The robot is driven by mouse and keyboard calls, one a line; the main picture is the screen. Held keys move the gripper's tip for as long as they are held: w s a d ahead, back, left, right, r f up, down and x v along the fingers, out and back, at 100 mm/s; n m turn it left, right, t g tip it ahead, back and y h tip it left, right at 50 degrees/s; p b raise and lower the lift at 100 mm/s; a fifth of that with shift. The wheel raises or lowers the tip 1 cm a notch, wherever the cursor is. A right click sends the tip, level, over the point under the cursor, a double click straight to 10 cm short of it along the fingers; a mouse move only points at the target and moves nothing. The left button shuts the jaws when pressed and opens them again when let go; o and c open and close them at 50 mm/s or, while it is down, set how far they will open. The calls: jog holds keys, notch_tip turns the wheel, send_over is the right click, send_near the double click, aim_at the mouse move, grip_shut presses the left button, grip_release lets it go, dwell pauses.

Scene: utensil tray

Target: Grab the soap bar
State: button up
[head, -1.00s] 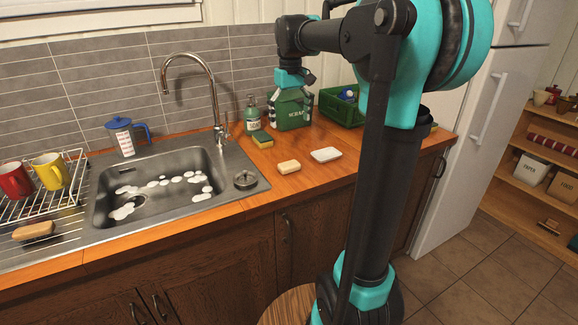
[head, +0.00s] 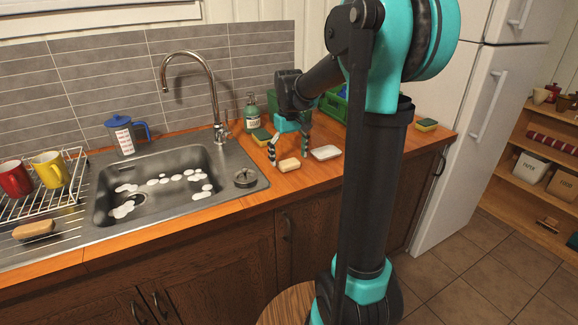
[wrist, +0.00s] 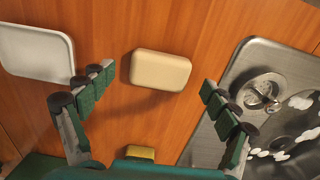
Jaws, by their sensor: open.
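The soap bar (head: 289,165) is a cream block with rounded corners. It lies flat on the wooden counter, right of the sink. It also shows in the wrist view (wrist: 160,71), near the top middle. My gripper (head: 288,160) is over the counter at the soap, behind it in the head view. In the wrist view my gripper (wrist: 155,85) has its fingers spread wide, one on each side of the soap, with clear gaps and nothing held. The gap in height between fingertips and soap is hard to judge.
A white dish (head: 326,153) lies just right of the soap; it is near one finger in the wrist view (wrist: 38,51). The sink (head: 160,185) is left.

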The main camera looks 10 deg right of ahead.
jog(key=shift+f, duration=0.45)
jog(key=c, duration=1.3)
jog(key=shift+r, duration=0.1)
